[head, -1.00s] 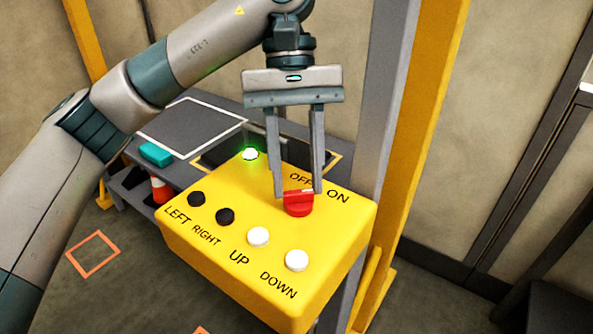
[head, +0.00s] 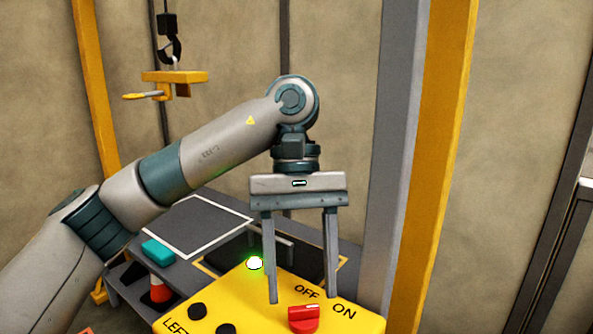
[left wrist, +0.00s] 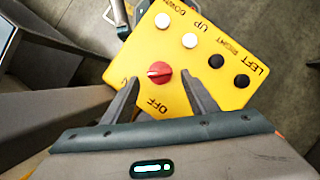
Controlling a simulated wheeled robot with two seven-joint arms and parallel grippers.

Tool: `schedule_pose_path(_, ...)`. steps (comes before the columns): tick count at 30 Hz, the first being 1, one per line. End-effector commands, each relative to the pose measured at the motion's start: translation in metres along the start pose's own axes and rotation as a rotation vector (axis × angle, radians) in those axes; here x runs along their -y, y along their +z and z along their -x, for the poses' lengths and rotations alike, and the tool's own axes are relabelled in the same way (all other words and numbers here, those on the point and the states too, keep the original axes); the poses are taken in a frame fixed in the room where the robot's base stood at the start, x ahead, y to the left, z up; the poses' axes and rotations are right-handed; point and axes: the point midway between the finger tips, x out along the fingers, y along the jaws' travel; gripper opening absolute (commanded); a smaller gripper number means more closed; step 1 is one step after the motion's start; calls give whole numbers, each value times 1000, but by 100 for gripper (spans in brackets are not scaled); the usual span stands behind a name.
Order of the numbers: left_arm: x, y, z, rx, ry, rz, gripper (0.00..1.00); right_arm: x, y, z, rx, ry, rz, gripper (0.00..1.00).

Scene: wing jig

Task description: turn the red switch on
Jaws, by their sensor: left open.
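The red switch (head: 303,319) is a round knob on top of the yellow control box (head: 240,312), near the printed OFF and ON labels. It also shows in the left wrist view (left wrist: 159,76), where its pale mark points left, toward the partly hidden ON label and away from OFF. My left gripper (head: 302,295) is open and empty, pointing down above the switch. In the left wrist view its fingers (left wrist: 160,84) stand apart on either side of the knob. A lamp (head: 254,263) on the box glows with a green rim. My right gripper is not in view.
Black buttons (left wrist: 229,72) and white buttons (left wrist: 176,30) sit close to the switch. A grey and yellow post (head: 440,160) stands right of the box. Behind are a grey table (head: 200,222), a teal block (head: 158,251), a cone (head: 160,287) and a hanging yellow piece (head: 175,78).

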Motion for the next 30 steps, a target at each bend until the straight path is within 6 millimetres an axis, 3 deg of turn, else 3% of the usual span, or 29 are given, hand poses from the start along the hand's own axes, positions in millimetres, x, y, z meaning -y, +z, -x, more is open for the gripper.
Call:
schedule_pose_path(11, 0, 1, 62, -4, 2, 5, 53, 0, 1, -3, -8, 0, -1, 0)
schedule_pose_path(21, 0, 1, 122, -4, 2, 4, 53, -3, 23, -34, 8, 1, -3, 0)
schedule_pose_path(30, 0, 1, 155, -2, 1, 1, 53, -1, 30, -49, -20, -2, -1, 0)
